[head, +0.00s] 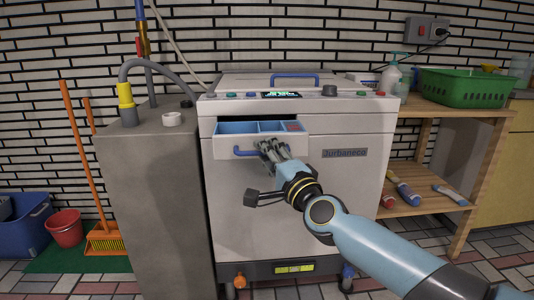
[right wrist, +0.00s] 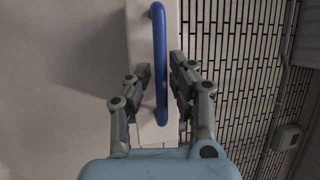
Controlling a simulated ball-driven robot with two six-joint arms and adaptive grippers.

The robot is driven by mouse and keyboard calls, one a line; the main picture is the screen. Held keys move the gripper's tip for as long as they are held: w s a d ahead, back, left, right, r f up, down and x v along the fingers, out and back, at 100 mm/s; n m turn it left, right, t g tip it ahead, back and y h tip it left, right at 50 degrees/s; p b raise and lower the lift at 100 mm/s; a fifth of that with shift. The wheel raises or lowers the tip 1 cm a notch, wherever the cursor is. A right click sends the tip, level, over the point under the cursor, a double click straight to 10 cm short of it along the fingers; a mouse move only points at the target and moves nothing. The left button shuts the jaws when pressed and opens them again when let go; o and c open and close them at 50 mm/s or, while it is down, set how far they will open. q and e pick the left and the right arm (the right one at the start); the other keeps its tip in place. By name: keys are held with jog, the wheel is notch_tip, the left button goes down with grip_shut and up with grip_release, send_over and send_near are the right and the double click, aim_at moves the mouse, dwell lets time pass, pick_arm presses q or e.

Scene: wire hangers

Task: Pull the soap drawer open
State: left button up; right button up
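The soap drawer (head: 226,143) is a white-fronted drawer at the upper left of the white washing machine (head: 230,200). It stands pulled out, and its blue inner compartments show from above. Its blue bar handle (head: 246,153) is on the front; the right part is hidden behind my right gripper (head: 272,150). In the right wrist view, the handle (right wrist: 161,60) runs between the two fingers of my right gripper (right wrist: 160,75), which are closed in around it. Whether both pads press on it is hard to see. My left gripper is not in view.
A grey cabinet (head: 150,190) stands left of the machine. A wooden shelf (head: 430,207) with bottles and a green basket (head: 462,88) is on the right. A broom (head: 105,240), red bucket (head: 65,228) and blue bin (head: 22,228) are at the left.

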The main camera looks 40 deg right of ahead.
jog(key=v, duration=1.2)
jog(key=s+a+f+n+g+y+p, duration=0.1)
jog(key=s+f+n+g+p, duration=0.35)
jog(key=f, duration=1.15)
jog(key=s+a+f+n+g+y+p, duration=0.15)
jog(key=s+f+n+g, duration=0.35)
jog(key=s+f, duration=0.75)
jog(key=s+f+n+g, duration=0.5)
jog(key=s+f, duration=0.3)
jog(key=s, duration=0.5)
jog(key=s+f+n+g+p, duration=0.1)
jog(key=s+f+n+g, duration=0.4)
jog(key=s, duration=0.9)
notch_tip(320, 180, down, 3)
jog(key=shift+s+a+r, duration=0.1)
jog(key=shift+s+a, duration=0.1)
jog(key=shift+a, duration=0.25)
